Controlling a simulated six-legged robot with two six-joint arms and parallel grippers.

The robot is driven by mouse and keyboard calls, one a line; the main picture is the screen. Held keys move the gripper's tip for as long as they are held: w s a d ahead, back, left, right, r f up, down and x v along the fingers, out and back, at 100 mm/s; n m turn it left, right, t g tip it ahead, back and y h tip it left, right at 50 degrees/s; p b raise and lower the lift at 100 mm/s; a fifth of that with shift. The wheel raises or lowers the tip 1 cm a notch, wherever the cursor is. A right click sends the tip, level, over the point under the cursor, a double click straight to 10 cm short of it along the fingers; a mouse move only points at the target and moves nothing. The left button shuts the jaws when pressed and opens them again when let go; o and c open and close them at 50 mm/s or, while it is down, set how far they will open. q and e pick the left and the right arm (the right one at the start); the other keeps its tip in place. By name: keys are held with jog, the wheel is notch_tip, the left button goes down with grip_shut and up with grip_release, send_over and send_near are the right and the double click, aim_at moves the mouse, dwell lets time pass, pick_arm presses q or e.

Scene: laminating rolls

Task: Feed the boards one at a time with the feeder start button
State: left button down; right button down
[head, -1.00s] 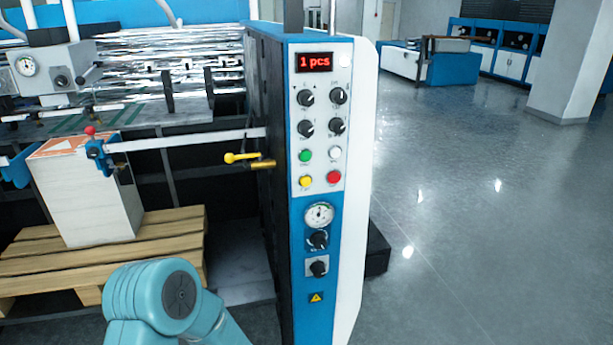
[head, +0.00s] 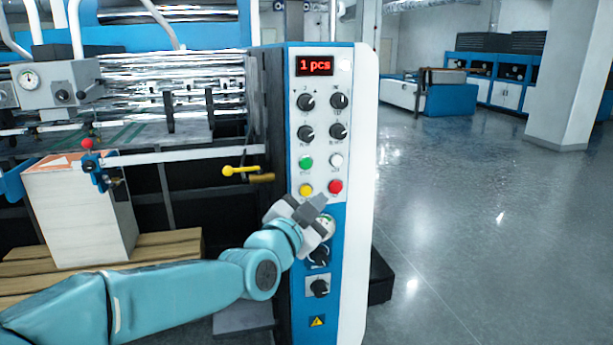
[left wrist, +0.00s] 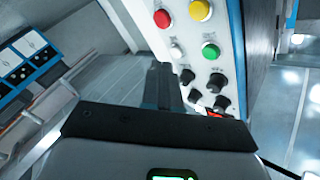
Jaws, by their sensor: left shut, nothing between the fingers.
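The control panel (head: 322,120) stands upright on the machine's front, with a red display (head: 314,65) reading "1 pcs". Below the knobs are a green button (head: 306,163), a white button (head: 336,160), a yellow button (head: 306,190) and a red button (head: 335,187). My left gripper (head: 318,203) is shut and empty, just below the yellow and red buttons, and covers part of the gauge. In the left wrist view the shut fingers (left wrist: 162,88) show beside the panel, with the green button (left wrist: 210,51) and red button (left wrist: 162,19) beyond. The boards (head: 82,215) form a stack on a pallet. My right gripper is not in view.
A yellow-handled lever (head: 240,170) and a white rail (head: 180,156) stick out left of the panel. A wooden pallet (head: 170,245) lies under the stack. The floor (head: 470,230) to the right is open.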

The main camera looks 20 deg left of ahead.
aim_at(306, 163)
pick_arm(q)
jog(key=shift+t+h, duration=0.5)
jog(key=r, duration=0.1)
jog(key=s+d+r, duration=0.1)
jog(key=s+r+b, duration=0.1)
jog(key=r, duration=0.1)
jog(key=shift+s+d+r, duration=0.1)
jog(key=shift+s+d, duration=0.1)
jog(key=shift+d, duration=0.05)
jog(key=shift+w+a+p, duration=0.6)
jog(key=shift+w+a, duration=0.25)
jog(key=shift+w, duration=0.35)
jog(key=shift+w+a+p, duration=0.55)
jog(key=shift+w+a, duration=0.25)
jog(key=shift+w, duration=0.4)
jog(key=shift+w+a+p, duration=0.6)
jog(key=shift+w+a, duration=0.25)
jog(key=shift+w, duration=0.35)
jog(key=shift+w, duration=0.1)
jog(key=shift+w+a, duration=0.25)
jog(key=shift+w, duration=0.05)
